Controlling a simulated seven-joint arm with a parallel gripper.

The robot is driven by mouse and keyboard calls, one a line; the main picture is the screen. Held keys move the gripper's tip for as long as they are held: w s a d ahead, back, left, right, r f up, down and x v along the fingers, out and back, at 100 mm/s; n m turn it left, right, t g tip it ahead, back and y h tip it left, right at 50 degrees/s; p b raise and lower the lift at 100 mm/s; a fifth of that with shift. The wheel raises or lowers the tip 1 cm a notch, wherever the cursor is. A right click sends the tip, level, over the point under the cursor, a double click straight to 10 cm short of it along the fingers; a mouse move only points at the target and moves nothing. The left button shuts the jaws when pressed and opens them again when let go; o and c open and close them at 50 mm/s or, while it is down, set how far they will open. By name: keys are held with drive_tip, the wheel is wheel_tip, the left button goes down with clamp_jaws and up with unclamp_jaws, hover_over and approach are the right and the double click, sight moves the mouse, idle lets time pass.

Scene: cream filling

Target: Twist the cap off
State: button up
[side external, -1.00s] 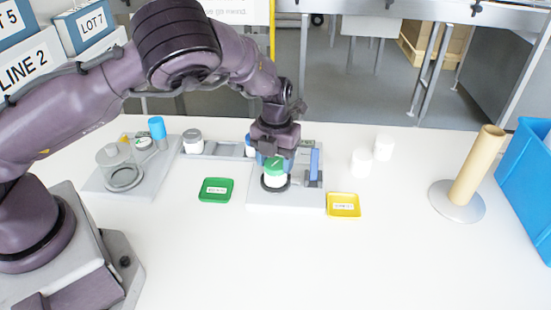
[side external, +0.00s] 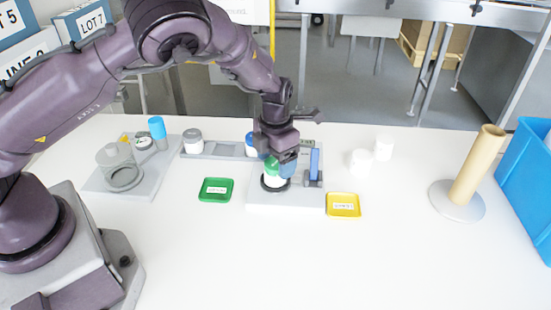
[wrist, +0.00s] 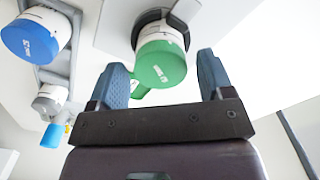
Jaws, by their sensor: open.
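A white jar (side external: 275,183) with a green cap (side external: 271,167) stands upright in a dark ring on the grey fixture plate (side external: 285,198). In the wrist view the green cap (wrist: 160,64) faces the camera, with the white jar body behind it. My gripper (side external: 281,166) is open at the capped jar, and its blue-grey fingers partly cover the cap in the side view. In the wrist view my gripper's fingers (wrist: 162,78) stand apart, on either side of the cap's near part. I cannot tell whether a finger touches the cap.
A blue-capped jar (side external: 251,145) and a grey-capped jar (side external: 193,141) stand on a rack behind. A blue upright piece (side external: 314,161) stands close right of the jar. Green tray (side external: 216,190) and yellow tray (side external: 343,205) lie in front. The table's front is clear.

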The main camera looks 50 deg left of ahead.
drive_tip(key=m, duration=0.5)
drive_tip(key=shift+m, duration=0.3)
drive_tip(key=m, duration=0.5)
drive_tip(key=shift+m, duration=0.4)
drive_tip(key=c, duration=0.9)
drive_tip(key=shift+r, duration=0.3)
drive_tip(key=shift+c, duration=0.2)
